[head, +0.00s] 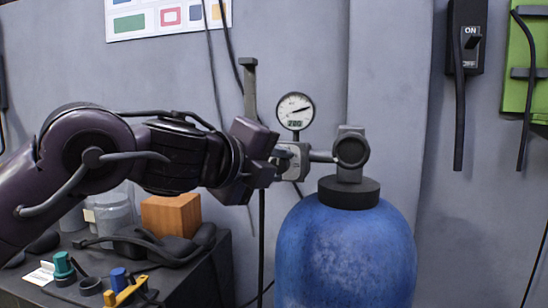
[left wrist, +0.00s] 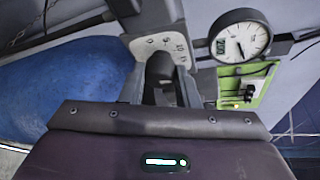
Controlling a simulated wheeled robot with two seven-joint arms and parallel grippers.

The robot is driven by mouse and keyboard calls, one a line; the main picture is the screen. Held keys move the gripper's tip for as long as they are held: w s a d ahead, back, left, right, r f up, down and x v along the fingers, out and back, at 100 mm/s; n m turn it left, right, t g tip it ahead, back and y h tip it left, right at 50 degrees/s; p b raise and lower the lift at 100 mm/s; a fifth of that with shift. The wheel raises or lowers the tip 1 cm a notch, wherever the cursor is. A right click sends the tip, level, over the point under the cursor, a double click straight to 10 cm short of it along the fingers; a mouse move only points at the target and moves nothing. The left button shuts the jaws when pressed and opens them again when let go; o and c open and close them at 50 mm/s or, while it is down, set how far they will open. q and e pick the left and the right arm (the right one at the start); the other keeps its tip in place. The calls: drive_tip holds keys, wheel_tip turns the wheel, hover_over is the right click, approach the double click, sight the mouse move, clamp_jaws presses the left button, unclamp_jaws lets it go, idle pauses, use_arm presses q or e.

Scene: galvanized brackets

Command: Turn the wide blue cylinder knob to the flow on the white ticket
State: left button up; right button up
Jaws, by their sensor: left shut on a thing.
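The wide blue cylinder (head: 345,255) stands upright right of centre in the head view, with a black collar and a grey valve (head: 350,150) on top. Its side fills the left of the left wrist view (left wrist: 70,85). My left gripper (head: 277,160) reaches in from the left and is shut on the regulator knob, mostly hidden in the head view. In the left wrist view the dark knob (left wrist: 160,70) sits between the fingers, before a pale numbered scale plate (left wrist: 162,43). A white ticket (head: 40,274) lies on the table; its writing is too small to read. My right gripper is out of view.
A round gauge (head: 295,110) with a digital readout stands above the regulator. The dark table (head: 190,280) at lower left holds an orange-brown block (head: 171,217), jars and small coloured parts. A black switch box (head: 467,38) hangs on the wall at right.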

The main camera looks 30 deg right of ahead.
use_arm(q)
drive_tip(key=shift+m+y+p, duration=0.35)
drive_tip(key=shift+m+y, duration=0.15)
drive_tip(key=shift+m, duration=0.5)
drive_tip(key=shift+f, duration=0.1)
drive_tip(key=o, duration=1)
drive_tip(key=shift+c, duration=0.2)
